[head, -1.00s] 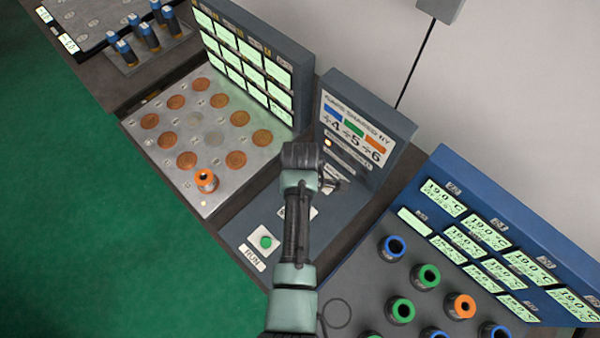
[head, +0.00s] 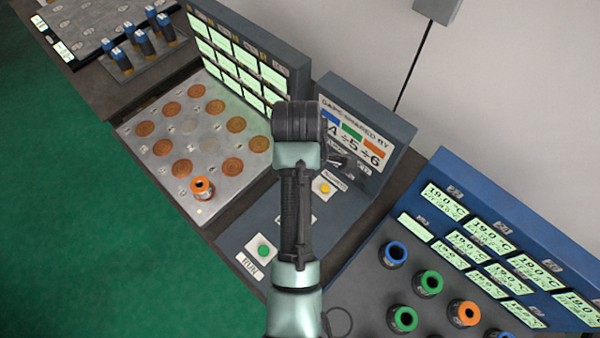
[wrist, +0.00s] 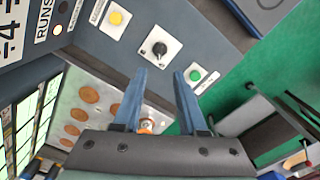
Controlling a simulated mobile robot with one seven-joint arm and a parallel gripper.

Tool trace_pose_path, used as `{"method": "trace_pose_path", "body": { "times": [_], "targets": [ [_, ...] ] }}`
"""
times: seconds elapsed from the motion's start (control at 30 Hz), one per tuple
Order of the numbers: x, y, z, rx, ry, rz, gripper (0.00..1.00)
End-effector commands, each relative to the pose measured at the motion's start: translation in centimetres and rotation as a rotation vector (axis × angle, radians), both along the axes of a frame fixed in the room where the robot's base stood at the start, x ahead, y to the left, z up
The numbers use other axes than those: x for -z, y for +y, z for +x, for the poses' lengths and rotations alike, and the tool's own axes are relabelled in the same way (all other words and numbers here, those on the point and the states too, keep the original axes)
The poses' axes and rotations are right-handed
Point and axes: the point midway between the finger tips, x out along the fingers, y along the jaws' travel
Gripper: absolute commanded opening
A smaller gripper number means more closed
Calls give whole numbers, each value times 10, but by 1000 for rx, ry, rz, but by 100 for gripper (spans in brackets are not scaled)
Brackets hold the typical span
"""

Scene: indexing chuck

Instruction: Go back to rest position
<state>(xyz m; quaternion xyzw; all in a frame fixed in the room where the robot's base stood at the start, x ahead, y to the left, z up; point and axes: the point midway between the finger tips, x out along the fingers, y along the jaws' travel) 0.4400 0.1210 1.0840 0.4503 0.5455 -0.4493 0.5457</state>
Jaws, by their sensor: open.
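My gripper is at the end of my arm, over the grey control console (head: 345,215) in the head view; the arm hides its fingers there. In the wrist view my gripper (wrist: 158,85) shows two blue fingers, apart and with nothing between them. Past the fingers are a black knob (wrist: 159,48) on a white plate, a green button (wrist: 195,75) and a yellow button (wrist: 115,18). In the head view the green RUN button (head: 263,250) and the yellow button (head: 323,187) lie on either side of my arm.
A metal plate (head: 222,183) with several copper discs and one orange-ringed cylinder (head: 201,187) is at left, below a display panel (head: 240,62). A blue-framed station (head: 480,200) with several ringed sockets stands at right. Green floor (head: 80,230) is clear at left.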

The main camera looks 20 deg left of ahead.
Motion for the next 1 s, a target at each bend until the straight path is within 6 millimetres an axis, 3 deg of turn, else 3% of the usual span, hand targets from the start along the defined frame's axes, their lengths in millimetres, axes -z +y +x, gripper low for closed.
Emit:
{"method": "trace_pose_path", "body": {
  "times": [0.3,0.37,0.47,0.57,0.63,0.73,0.87,1.0],
  "targets": [
    [0,0,0,0,0,0,41],
    [-5,1,9,28,-41,14,41],
    [-28,4,43,140,-194,79,41],
    [-75,4,90,313,-425,204,41],
    [-119,0,120,442,-594,322,41],
    [-190,-11,149,604,-817,510,41],
    [-288,-31,161,767,-1070,789,41],
    [-390,-60,141,874,-1299,1127,41]
  ]
}}
